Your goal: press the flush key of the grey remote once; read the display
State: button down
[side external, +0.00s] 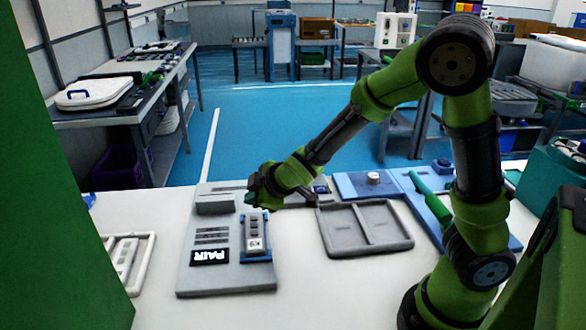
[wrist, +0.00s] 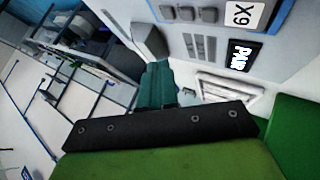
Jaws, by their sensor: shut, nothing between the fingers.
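The grey remote (side external: 255,236) sits upright in a blue holder on the right side of a grey panel (side external: 225,283). It has a column of keys and a white label reading X9; part of the remote (wrist: 187,13) shows at the top of the wrist view. The display (side external: 209,257) on the panel reads PAIR; it also shows in the wrist view (wrist: 240,54). My gripper (side external: 256,196) is shut and empty, over the far end of the panel, just beyond the remote. Its teal fingers (wrist: 158,72) show in the wrist view, apart from the keys. I cannot make out which key is flush.
A grey block (side external: 215,204) stands on the panel's far left. A white frame with another remote (side external: 124,257) lies left. An empty two-compartment grey tray (side external: 366,248) lies right. Beyond are a blue plate (side external: 350,184) and a green-handled tool (side external: 430,196). The front table is clear.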

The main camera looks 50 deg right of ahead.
send_over(257, 228)
jog(key=shift+f, duration=2.3)
jog(key=shift+f, duration=0.1)
jog(key=shift+f, duration=0.3)
jog(key=shift+f, duration=0.45)
dwell(0.6)
jog(key=shift+r, duration=0.9)
notch_tip(257, 228, up, 5)
dwell(0.6)
